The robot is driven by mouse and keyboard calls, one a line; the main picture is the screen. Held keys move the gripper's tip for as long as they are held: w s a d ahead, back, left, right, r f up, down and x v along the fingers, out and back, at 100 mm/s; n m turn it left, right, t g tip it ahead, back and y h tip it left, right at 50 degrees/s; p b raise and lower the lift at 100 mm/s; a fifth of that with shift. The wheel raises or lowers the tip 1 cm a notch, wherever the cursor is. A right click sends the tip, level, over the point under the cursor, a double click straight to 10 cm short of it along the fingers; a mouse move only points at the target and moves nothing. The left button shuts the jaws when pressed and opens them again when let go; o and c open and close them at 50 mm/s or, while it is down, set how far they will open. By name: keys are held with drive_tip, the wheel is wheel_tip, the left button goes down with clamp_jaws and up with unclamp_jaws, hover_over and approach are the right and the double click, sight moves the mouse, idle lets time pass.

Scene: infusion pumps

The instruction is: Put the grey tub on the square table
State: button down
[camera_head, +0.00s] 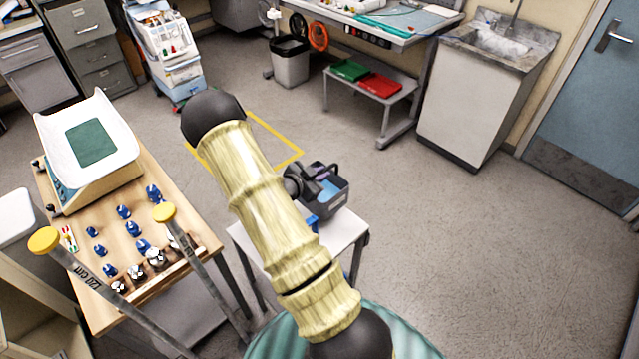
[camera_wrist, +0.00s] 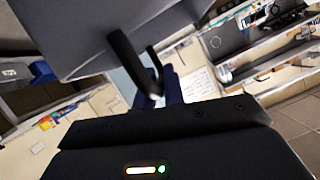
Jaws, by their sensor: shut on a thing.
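The grey tub (camera_head: 338,199) is dark grey, with blue and purple things showing inside. It is in the middle of the head view, over or on the white-topped small table (camera_head: 345,229); I cannot tell whether it touches the top. My gripper (camera_head: 304,183) is shut on the tub's left side, partly hidden by my arm. In the wrist view the tub's grey wall (camera_wrist: 105,38) fills the top, with the dark fingers (camera_wrist: 146,66) against it.
A yellow floor outline (camera_head: 280,137) lies behind the tub. Floor on the right is clear.

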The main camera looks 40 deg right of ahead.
drive_tip(key=shift+w+f+p, duration=0.15)
drive_tip(key=shift+f+p, duration=0.3)
drive_tip(key=shift+f, duration=1.5)
drive_tip(key=shift+f+b, duration=0.35)
drive_tip(key=shift+b, duration=0.05)
drive_tip(key=shift+f+b, duration=0.3)
drive_tip(key=c, duration=1.5)
unclamp_jaws()
drive_tip(key=shift+a, duration=0.1)
